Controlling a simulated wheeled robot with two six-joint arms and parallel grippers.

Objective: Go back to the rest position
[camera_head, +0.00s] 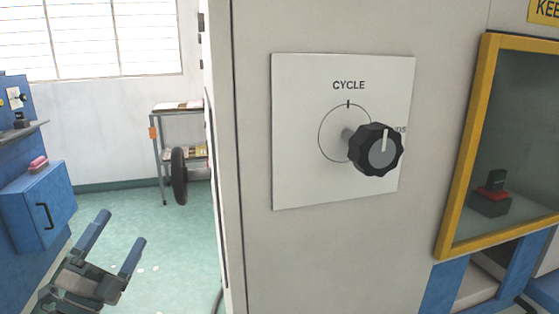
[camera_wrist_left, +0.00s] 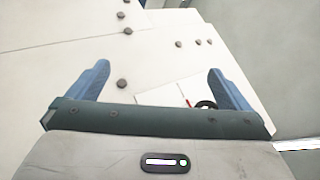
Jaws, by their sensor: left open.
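My left gripper (camera_head: 118,243) is at the lower left of the head view, with its two blue fingers apart and nothing between them. It is over the green floor, to the left of the grey cabinet and apart from it. In the left wrist view the same open fingers (camera_wrist_left: 158,88) show, with pale panels and several dark round bolts beyond them. My right gripper is not in either view.
A grey cabinet (camera_head: 340,255) fills the middle, with a CYCLE plate (camera_head: 300,180) and a black knob (camera_head: 376,150). A yellow-framed window (camera_head: 468,150) is at right. A blue cabinet (camera_head: 38,205) stands at left, a shelf cart (camera_head: 180,112) behind. Green floor (camera_head: 150,215) lies between.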

